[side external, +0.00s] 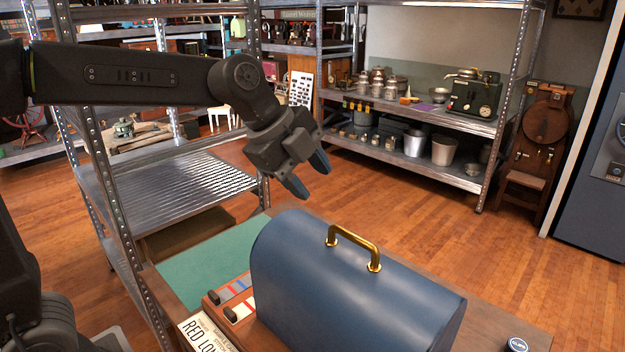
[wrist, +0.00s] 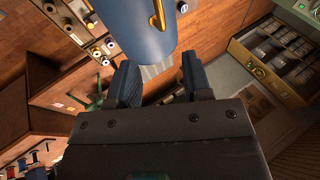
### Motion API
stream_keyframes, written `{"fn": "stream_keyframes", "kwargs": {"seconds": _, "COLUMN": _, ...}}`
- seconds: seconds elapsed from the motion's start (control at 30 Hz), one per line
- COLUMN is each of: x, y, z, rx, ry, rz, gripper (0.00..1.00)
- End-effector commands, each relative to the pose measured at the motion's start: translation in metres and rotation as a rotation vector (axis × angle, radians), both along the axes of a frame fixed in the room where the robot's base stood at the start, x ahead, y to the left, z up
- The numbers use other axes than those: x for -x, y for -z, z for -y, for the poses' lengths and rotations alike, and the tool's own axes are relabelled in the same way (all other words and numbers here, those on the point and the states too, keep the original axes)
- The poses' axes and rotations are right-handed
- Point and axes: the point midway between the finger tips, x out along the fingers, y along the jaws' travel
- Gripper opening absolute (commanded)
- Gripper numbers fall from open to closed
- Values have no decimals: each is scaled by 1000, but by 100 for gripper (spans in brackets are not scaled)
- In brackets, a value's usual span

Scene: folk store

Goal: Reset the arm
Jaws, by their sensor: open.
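My gripper (side external: 308,176) hangs in the air above and behind the blue rounded case (side external: 345,285) in the side view, with its two blue-tipped fingers spread apart and nothing between them. The case stands on the wooden table and has a brass handle (side external: 353,246) on top. In the wrist view my gripper (wrist: 158,82) is also open and empty. The blue case (wrist: 135,25) shows there at the top, apart from the fingers, with part of its brass handle (wrist: 158,14).
The table has a green mat (side external: 205,262), a wooden box with coloured strips (side external: 232,292), a sign reading "RED LON" (side external: 207,335) and a small round blue-and-white item (side external: 517,344). A metal shelf (side external: 165,190) stands close on the left. Open wooden floor lies behind the table.

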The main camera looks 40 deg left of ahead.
Motion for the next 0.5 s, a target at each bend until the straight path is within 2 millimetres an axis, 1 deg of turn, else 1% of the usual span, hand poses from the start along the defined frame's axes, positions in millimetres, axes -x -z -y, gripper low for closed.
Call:
{"fn": "stream_keyframes", "kwargs": {"seconds": 0.17, "x": 0, "y": 0, "z": 0, "rx": 1, "ry": -3, "rz": 0, "gripper": 45}}
{"fn": "stream_keyframes", "kwargs": {"seconds": 0.27, "x": 7, "y": 0, "z": -4, "rx": 16, "ry": -48, "rz": -11, "gripper": 45}}
{"fn": "stream_keyframes", "kwargs": {"seconds": 0.37, "x": 25, "y": 2, "z": -13, "rx": 61, "ry": -176, "rz": -41, "gripper": 45}}
{"fn": "stream_keyframes", "kwargs": {"seconds": 0.47, "x": 53, "y": 8, "z": -26, "rx": 134, "ry": -377, "rz": -84, "gripper": 45}}
{"fn": "stream_keyframes", "kwargs": {"seconds": 0.5, "x": 65, "y": 12, "z": -32, "rx": 167, "ry": -470, "rz": -101, "gripper": 45}}
